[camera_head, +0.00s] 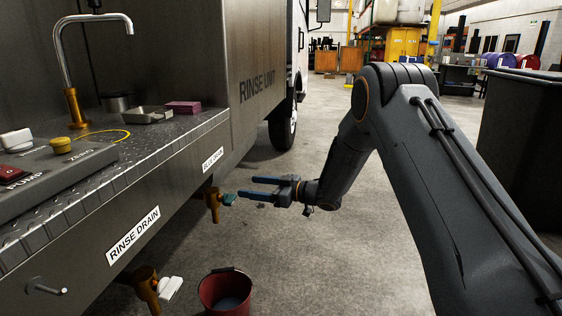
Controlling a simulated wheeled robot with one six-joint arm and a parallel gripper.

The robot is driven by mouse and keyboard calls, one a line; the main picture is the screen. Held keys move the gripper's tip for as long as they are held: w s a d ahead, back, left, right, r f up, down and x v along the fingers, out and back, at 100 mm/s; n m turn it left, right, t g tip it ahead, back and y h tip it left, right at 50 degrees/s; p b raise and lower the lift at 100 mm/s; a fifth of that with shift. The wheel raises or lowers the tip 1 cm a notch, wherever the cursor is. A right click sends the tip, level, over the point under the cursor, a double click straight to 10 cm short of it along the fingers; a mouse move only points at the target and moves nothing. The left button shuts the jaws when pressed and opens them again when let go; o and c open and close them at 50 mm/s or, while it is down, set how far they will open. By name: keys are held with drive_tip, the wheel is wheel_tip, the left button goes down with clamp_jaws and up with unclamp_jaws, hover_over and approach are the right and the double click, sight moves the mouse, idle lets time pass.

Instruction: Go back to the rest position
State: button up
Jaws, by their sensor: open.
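My gripper (262,190) is open and empty in the head view, at the middle of the picture. Its two blue fingers point left towards a brass drain tap (212,203) with a teal handle (229,199), under the "Blue drain" label. The fingertips are close to the teal handle; I cannot tell whether they touch it. My arm reaches in from the lower right, bends at the elbow and comes down to the gripper.
The steel rinse unit (170,225) fills the left side. A second brass tap (147,285) with a white handle and a red bucket (224,290) are below. A dark bin (520,140) stands at right. The floor (340,255) beneath my gripper is clear.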

drive_tip(key=w+d+r+m+t+h, duration=0.2)
drive_tip(key=d+r+m+t+h, duration=0.25)
drive_tip(key=r+h, duration=0.3)
drive_tip(key=s+d+r+m+h, duration=0.2)
drive_tip(key=s+d+m+h, duration=0.15)
drive_tip(key=s+d, duration=0.35)
drive_tip(key=s+d+m+g+h, duration=0.1)
drive_tip(key=s+d+g, duration=0.2)
drive_tip(key=s, duration=1.1)
drive_tip(key=s+d+m+g+h, duration=0.15)
drive_tip(key=s+d+g, duration=0.25)
drive_tip(key=s, duration=1)
drive_tip(key=s+d+m+g+h, duration=0.1)
drive_tip(key=s+d+g+h, duration=0.15)
drive_tip(key=s, duration=1.15)
drive_tip(key=d+r+m+p, duration=0.3)
drive_tip(key=d+r+p, duration=0.8)
drive_tip(key=p, duration=1)
drive_tip(key=shift+s+r+g, duration=0.15)
drive_tip(key=shift+r+g, duration=0.25)
